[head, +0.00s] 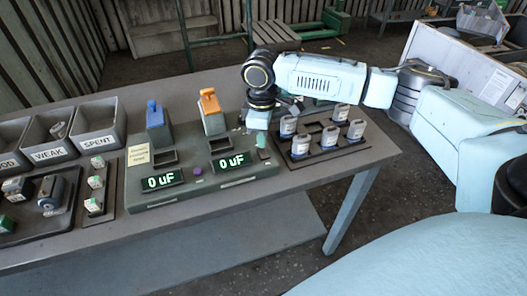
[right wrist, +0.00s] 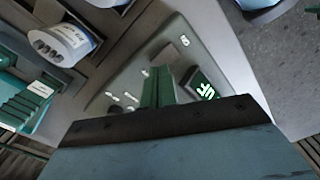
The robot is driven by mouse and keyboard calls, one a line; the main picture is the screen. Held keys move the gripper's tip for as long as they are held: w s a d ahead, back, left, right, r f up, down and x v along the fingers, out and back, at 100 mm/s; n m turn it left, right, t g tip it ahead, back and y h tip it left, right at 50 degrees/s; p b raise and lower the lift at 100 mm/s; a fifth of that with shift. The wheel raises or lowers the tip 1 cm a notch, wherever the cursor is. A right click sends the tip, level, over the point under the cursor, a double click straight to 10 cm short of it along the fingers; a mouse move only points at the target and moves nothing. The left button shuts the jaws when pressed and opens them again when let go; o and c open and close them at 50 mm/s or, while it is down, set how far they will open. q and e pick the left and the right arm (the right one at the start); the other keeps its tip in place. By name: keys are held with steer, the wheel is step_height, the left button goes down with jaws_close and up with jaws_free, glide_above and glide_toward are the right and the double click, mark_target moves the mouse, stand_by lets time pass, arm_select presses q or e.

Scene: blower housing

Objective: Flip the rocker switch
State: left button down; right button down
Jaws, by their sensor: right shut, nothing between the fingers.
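The grey tester box (head: 150,203) lies on the table with two lit displays, a left display (head: 162,181) and a right display (head: 232,162), both reading 0 uF. I cannot make out the rocker switch for certain; my right gripper covers part of the box's right end. My right gripper (head: 262,146) is over that end, pointing down, right of the right display. In the right wrist view its green fingers (right wrist: 158,88) are together and empty, in front of the panel, with the lit display (right wrist: 203,85) beside them. I cannot tell whether they touch the panel. My left gripper is out of view.
A blue clamp (head: 155,113) and an orange clamp (head: 210,103) stand on the box's back. A dark rack (head: 335,149) with several white canisters is close right of the gripper. Sorting bins (head: 98,142) and trays of parts stand at left. The table's front edge is clear.

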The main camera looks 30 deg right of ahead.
mark_target(262, 150)
steer(key=shift+f, duration=1.05)
stand_by(0.4)
step_height(262, 150, up, 7)
steer(key=p, duration=0.9)
steer(key=shift+r, duration=0.1)
stand_by(0.6)
